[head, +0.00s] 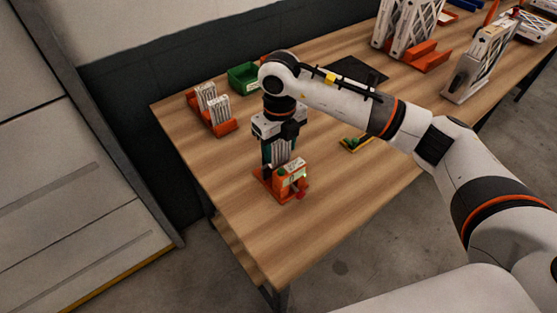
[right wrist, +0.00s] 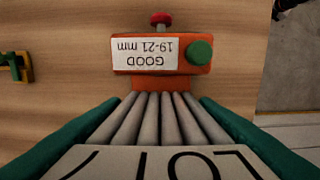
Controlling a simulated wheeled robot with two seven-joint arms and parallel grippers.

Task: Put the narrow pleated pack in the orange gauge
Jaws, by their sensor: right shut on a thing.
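The orange gauge (head: 291,177) stands near the table's front left edge. In the right wrist view, the gauge (right wrist: 190,64) shows a white label reading GOOD 19-21 mm upside down, a round green button and a red knob. My right gripper (head: 280,161) is over the gauge, pointing down, shut on a narrow pleated pack (right wrist: 150,164) with grey pleats and a white lettered face. The green fingers lie on both sides of it. The pack's far end meets the gauge's orange body in that view; how deep it sits is hidden. My left gripper is not in view.
An orange rack (head: 222,130) with two white pleated packs stands at the left, beside a green bin (head: 243,78). A black mat (head: 358,70) lies behind my right arm. A small yellow tray (head: 357,145) is right of the gauge. Large white filters (head: 410,28) stand at the back right.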

